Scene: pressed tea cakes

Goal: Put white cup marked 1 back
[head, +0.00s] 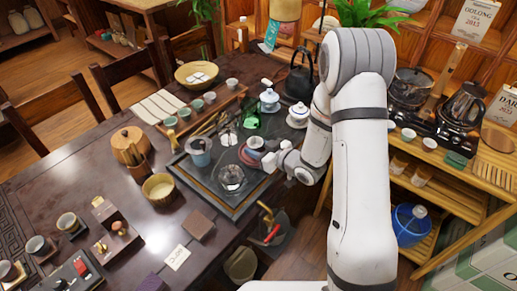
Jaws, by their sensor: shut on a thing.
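My gripper (268,158) is low over the right part of the dark tea tray (222,203), at the end of my white arm. It is shut on a small pale cup (255,143), which shows only partly beside the fingers. No number can be read on it at this size, so I cannot tell whether it is the cup marked 1. Several small cups (210,97) stand in a row on a wooden holder at the back of the table. Two more white cups (408,134) stand on the right shelf.
A glass pot (231,178) and a grey-blue lidded vessel (199,152) stand on the tea tray. White lidded bowls (269,101) and a dark kettle (300,75) stand behind. My arm hides part of the table's right side.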

